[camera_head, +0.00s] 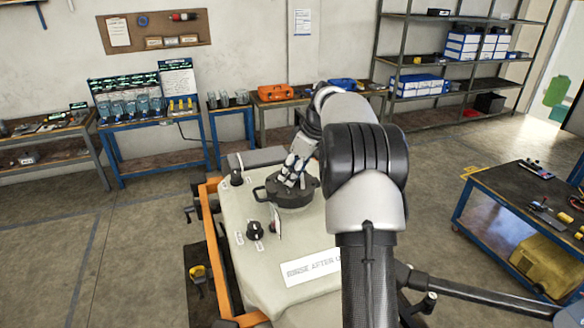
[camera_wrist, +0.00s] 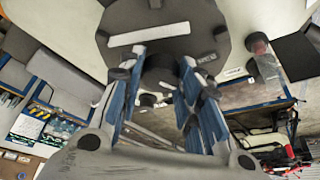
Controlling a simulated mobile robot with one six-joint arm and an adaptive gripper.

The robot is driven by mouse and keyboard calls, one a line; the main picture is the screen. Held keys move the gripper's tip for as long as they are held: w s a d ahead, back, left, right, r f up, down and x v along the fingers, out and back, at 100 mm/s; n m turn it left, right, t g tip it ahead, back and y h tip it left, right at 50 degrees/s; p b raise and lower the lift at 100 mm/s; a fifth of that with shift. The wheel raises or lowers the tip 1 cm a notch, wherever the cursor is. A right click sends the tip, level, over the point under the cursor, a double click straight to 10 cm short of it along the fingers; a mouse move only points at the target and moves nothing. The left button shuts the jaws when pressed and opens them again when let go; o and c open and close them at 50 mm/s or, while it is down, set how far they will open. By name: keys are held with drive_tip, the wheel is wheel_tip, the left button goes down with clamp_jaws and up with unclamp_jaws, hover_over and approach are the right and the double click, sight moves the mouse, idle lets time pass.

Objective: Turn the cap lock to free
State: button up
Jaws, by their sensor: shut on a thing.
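The pale tank (camera_head: 295,240) of the spray drone carries a round black cap (camera_head: 290,198) with side tabs. My gripper (camera_head: 288,180) reaches down onto the top of the cap and is shut on its raised middle part. In the wrist view the dark cap (camera_wrist: 200,18) has a light strip across it, and the fingers of my gripper (camera_wrist: 160,70) stand on either side of a dark grip part. The fingertips' exact contact is partly hidden. A black knob (camera_head: 255,231) with small labels sits on the tank in front of the cap. I cannot tell which part is the cap lock.
Another black knob (camera_head: 237,178) is at the tank's back left. An upright tag (camera_head: 276,222) stands close to the cap's front. The drone's orange frame (camera_head: 211,240) runs along the left.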

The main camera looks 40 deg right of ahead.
drive_tip(key=n, duration=0.2)
drive_tip(key=n+g+y, duration=0.1)
drive_tip(key=n, duration=0.2)
drive_tip(key=shift+w+d+n+y+p, duration=0.1)
drive_tip(key=shift+n+y+p, duration=0.2)
drive_tip(key=shift+p, duration=0.1)
drive_tip(key=shift+g, duration=0.3)
drive_tip(key=o, duration=1)
drive_tip(key=shift+o, duration=0.2)
